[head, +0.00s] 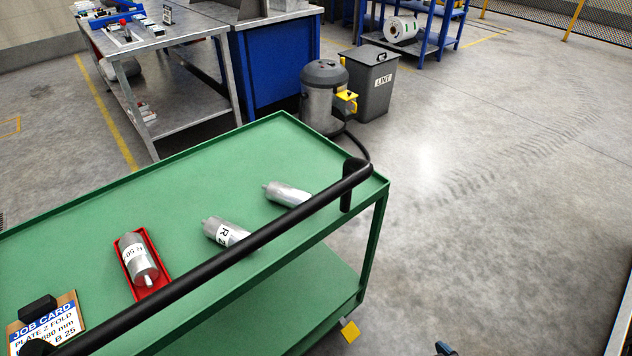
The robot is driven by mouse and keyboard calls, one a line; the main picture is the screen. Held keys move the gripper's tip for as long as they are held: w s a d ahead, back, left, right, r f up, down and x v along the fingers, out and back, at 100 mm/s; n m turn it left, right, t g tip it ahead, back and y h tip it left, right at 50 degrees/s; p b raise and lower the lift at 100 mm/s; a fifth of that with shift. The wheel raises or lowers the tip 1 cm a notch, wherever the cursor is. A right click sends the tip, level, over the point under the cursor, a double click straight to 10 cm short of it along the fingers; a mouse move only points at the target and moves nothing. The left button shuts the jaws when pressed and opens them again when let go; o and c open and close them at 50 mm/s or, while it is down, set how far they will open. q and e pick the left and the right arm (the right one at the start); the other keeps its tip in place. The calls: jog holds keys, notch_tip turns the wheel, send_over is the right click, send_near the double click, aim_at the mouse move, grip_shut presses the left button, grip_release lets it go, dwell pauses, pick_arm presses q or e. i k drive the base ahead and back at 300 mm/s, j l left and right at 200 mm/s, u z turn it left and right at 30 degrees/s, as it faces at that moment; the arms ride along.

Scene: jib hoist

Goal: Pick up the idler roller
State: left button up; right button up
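Three silver rollers lie on the green cart top (160,200). One roller (139,262), with a white label that seems to read "R 50", lies in a red tray (152,247). A second roller (227,233), its label starting with "R" and partly hidden, lies right of the tray. A third roller (287,193) lies farther right, partly behind the black handle bar; no label text shows on it. I cannot tell from the labels which is the idler roller.
A black handle bar (255,243) crosses the cart's near side. A job card (45,322) lies at its left end. Behind are a grey workbench (190,113), a vacuum (323,95) and a lint bin (371,85). The floor on the right (500,220) is clear.

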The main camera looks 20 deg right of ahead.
aim_at(284, 195)
jog(key=i+l+u, duration=0.1)
jog(key=l, duration=0.2)
jog(key=i+l+u, duration=0.15)
jog(key=l, duration=0.2)
jog(key=i+l+u, duration=0.1)
jog(key=l, duration=0.25)
jog(key=i+l+u, duration=0.15)
jog(key=l, duration=0.2)
jog(key=i, duration=0.05)
